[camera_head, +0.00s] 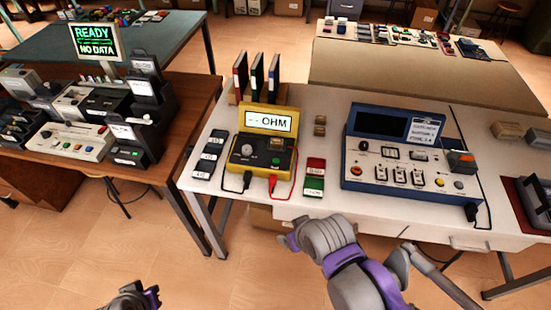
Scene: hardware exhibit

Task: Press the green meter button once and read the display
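The yellow meter (244,151) stands on the white table left of centre. Its raised display (268,122) reads "-- OHM", with no number. My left gripper (153,292) is low at the bottom edge, far from the meter, partly cut off.
A red and green block (315,178) lies right of the meter, a dark three-part strip (210,155) left. A blue console (398,155) stands further right. Binders (257,76) stand behind the meter. A sign (96,41) on the brown table reads "READY NO DATA".

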